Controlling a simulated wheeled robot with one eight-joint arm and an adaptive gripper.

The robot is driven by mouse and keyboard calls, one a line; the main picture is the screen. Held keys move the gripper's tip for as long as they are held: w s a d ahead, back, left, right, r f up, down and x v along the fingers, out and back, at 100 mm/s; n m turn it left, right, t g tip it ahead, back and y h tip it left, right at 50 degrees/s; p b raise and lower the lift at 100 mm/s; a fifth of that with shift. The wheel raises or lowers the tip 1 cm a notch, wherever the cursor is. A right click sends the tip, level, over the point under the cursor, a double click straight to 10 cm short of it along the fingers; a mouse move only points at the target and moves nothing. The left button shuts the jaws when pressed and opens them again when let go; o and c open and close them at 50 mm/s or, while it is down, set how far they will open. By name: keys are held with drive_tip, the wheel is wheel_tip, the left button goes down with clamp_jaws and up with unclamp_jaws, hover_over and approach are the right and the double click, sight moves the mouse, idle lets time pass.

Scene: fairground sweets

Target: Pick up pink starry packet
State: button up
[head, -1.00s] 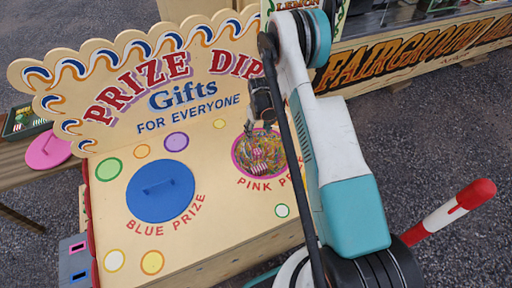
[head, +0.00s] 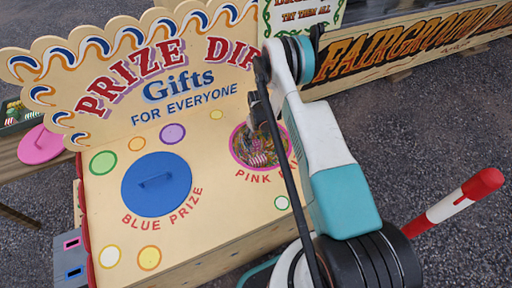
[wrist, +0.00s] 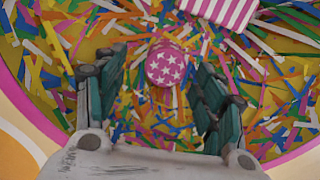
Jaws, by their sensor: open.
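The pink starry packet (wrist: 167,66) is round-topped, pink with white stars. In the wrist view it lies among coloured paper strips, just beyond and between the fingertips. My gripper (wrist: 162,76) is open, with one finger to each side of the packet and nothing held. In the head view my gripper is over the round pink-rimmed opening (head: 236,153) of the prize stand, and my arm hides part of that opening. I cannot make out the starry packet clearly there.
A pink-and-white striped packet (wrist: 222,10) lies close beyond the starry one. Paper strips fill the opening. A blue lid (head: 157,184) covers the other hole on the stand. A pink lid (head: 40,145) lies on a side table at left.

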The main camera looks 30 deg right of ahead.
sight(256, 143)
drive_tip(key=f, duration=0.1)
drive_tip(key=f+b, duration=0.1)
drive_tip(key=f, duration=0.1)
drive_tip(key=f+b, duration=0.1)
drive_tip(key=f, duration=0.1)
drive_tip(key=shift+a, duration=0.35)
drive_tip(key=shift+r, duration=0.1)
drive_tip(key=c, duration=1.2)
